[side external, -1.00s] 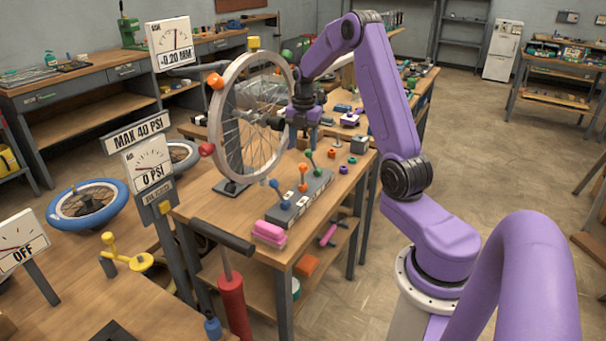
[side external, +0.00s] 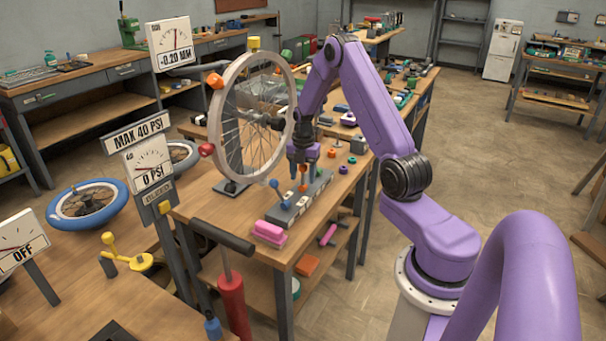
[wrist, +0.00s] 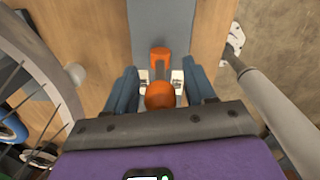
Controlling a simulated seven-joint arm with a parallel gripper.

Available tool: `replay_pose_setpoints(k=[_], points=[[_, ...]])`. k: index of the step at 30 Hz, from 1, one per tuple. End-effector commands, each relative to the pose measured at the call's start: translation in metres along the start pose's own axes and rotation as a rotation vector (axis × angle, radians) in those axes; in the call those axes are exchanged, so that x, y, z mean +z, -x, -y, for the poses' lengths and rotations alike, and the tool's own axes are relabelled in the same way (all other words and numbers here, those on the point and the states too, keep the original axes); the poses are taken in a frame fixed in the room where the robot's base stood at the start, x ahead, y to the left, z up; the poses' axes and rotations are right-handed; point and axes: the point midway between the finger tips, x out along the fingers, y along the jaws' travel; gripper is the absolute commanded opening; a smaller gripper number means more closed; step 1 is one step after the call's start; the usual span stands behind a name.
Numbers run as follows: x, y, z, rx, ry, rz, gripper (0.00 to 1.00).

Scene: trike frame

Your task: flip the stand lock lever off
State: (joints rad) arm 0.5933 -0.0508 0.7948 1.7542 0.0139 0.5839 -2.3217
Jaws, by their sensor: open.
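In the wrist view the orange lever's round knob (wrist: 160,95) lies between the two blue fingers (wrist: 162,88), with a gap on each side. The green lever is hidden behind my gripper. I cannot read which lever is the stand lock.
A pink block (side external: 268,232) lies at the bench's near edge. The wheel rim stands close to the left of my gripper. A dial sign reading OFF (side external: 20,245) stands at far left.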

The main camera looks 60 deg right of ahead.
Motion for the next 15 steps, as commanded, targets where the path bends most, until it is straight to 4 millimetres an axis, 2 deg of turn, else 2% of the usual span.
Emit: replay_pose_setpoints(k=[2, 7, 8, 15], points=[[0.0001, 0.0001, 0.0000, 0.000, 0.000, 0.000, 0.55], [0.0001, 0.0002, 0.0000, 0.000, 0.000, 0.000, 0.02], [0.0001, 0.0003, 0.0000, 0.000, 0.000, 0.000, 0.00], [-0.0007, 0.0000, 0.0018, 0.026, 0.000, 0.000, 0.00]])
